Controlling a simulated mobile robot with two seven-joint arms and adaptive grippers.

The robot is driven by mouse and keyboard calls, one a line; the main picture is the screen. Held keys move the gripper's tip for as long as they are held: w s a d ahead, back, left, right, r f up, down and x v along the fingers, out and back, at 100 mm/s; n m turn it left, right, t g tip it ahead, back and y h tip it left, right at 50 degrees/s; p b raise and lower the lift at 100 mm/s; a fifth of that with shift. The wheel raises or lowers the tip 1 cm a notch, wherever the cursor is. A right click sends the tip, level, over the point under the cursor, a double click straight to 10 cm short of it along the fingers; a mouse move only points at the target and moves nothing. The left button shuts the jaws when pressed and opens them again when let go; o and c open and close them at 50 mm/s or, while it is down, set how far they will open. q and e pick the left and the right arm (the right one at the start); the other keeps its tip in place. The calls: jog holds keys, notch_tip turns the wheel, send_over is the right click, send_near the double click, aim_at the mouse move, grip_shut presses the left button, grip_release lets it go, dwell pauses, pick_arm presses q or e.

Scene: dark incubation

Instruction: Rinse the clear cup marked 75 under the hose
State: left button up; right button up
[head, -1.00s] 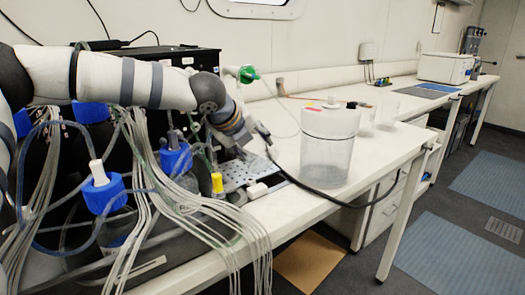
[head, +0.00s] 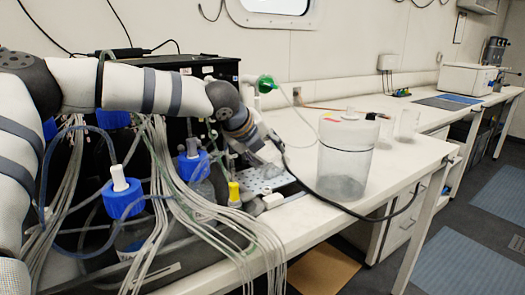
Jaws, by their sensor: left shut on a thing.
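My left gripper (head: 258,146) points down over a perforated metal tray (head: 262,177) on the bench. It is shut on a small, pale, see-through thing (head: 270,154) that looks like a clear cup; its marking cannot be read and the fingers partly hide it. A green fitting (head: 266,83) with a thin clear hose (head: 290,100) stands behind the gripper, to its right. Two other clear cups (head: 408,122) stand behind the large jar, one of them partly hidden. My right gripper is not in view.
A large clear jar with a white lid (head: 345,160) stands right of the tray. A black cable (head: 325,203) loops in front of it. Blue-capped bottles (head: 123,198) and many tubes crowd the left front.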

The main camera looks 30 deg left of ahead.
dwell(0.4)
pick_arm(q)
jog(key=s+d+r, duration=0.2)
jog(key=s+d, duration=0.3)
jog(key=d, duration=0.7)
notch_tip(320, 180, up, 7)
jog(key=s+d+f+m, duration=0.1)
jog(key=s+d+f, duration=0.4)
jog(key=f, duration=0.4)
jog(key=shift+s+d+f+h, duration=0.2)
jog(key=shift+d+h, duration=0.2)
jog(key=shift+d, duration=0.5)
